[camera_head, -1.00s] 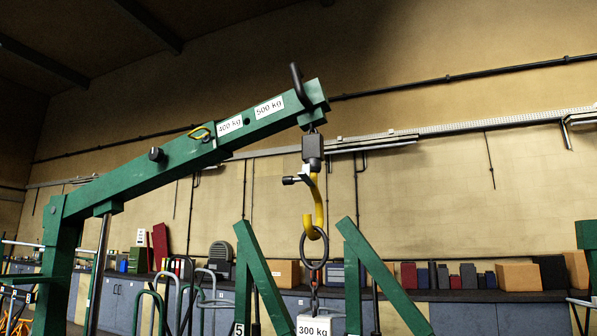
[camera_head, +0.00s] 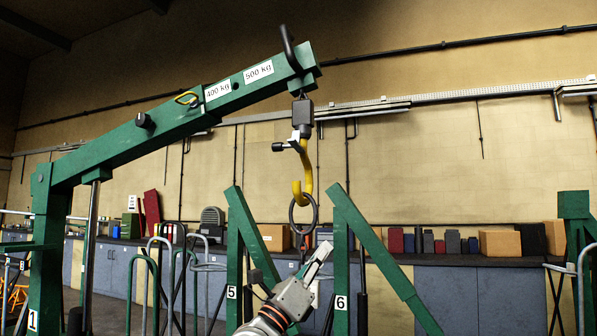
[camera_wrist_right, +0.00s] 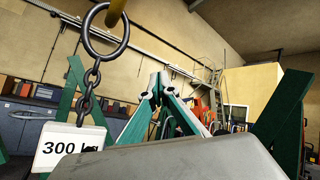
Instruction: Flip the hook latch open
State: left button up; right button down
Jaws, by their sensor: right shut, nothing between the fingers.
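The yellow hook (camera_head: 308,172) hangs from a dark block (camera_head: 302,112) under the tip of the green crane arm (camera_head: 160,127). A pale latch piece with a black knob (camera_head: 279,147) sits at the top of the hook. A dark ring (camera_head: 292,214) hangs at the hook's lower bend. My right gripper (camera_head: 325,250) is shut and empty, pointing up and right, below the ring and well below the latch. The right wrist view shows the ring (camera_wrist_right: 86,35) and the hook's lower part (camera_wrist_right: 116,10); the latch is out of that view. My left gripper is not in view.
A chain (camera_wrist_right: 91,88) runs from the ring to a white 300 kg weight (camera_wrist_right: 60,145), close to my right gripper. Green posts (camera_head: 342,250) stand behind. A bench with boxes (camera_head: 500,243) lines the wall. The air around the latch is clear.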

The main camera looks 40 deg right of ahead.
jog(key=s+d+r+m+g+y, duration=0.2)
jog(key=s+d+r+m+y, duration=0.3)
jog(key=m, duration=0.3)
notch_tip(320, 180, up, 28)
jog(key=f+m+t+y+p, duration=0.1)
jog(key=m+t+y, duration=0.2)
jog(key=t+y, duration=1.3)
send_over(296, 143)
jog(key=s+a, duration=0.7)
jog(key=s, duration=0.6)
jog(key=d+p+x, duration=0.2)
jog(key=p+x, duration=0.1)
jog(key=x, duration=1)
jog(key=shift+s+d+r+p, duration=0.3)
jog(key=shift+d+r+p, duration=0.1)
jog(key=shift+s, duration=0.15)
